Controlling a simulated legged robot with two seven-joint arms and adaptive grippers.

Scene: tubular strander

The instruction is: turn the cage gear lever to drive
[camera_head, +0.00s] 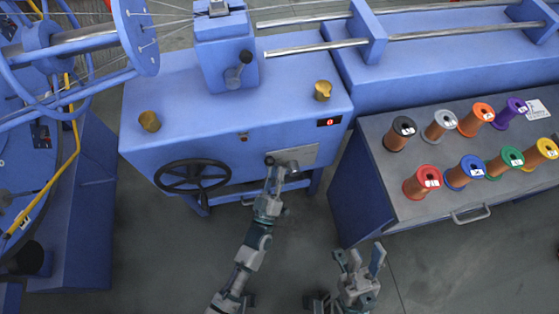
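A short lever with a dark ball knob (246,57) stands on the blue upright housing of the machine. A grey plate (305,153) is on the machine's front edge, with a dark round knob (269,160) at its left end. I cannot tell which of these is the cage gear lever. My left gripper (281,166) is at the grey plate, right beside the dark round knob; its fingers are too small to tell whether it grips anything. My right gripper (361,256) is open and empty, low in the view above the floor, away from the machine.
A black handwheel (193,176) sits left of my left gripper. A grey-topped cabinet (400,190) with several coloured spools stands at right. Grey floor (150,255) is clear in front.

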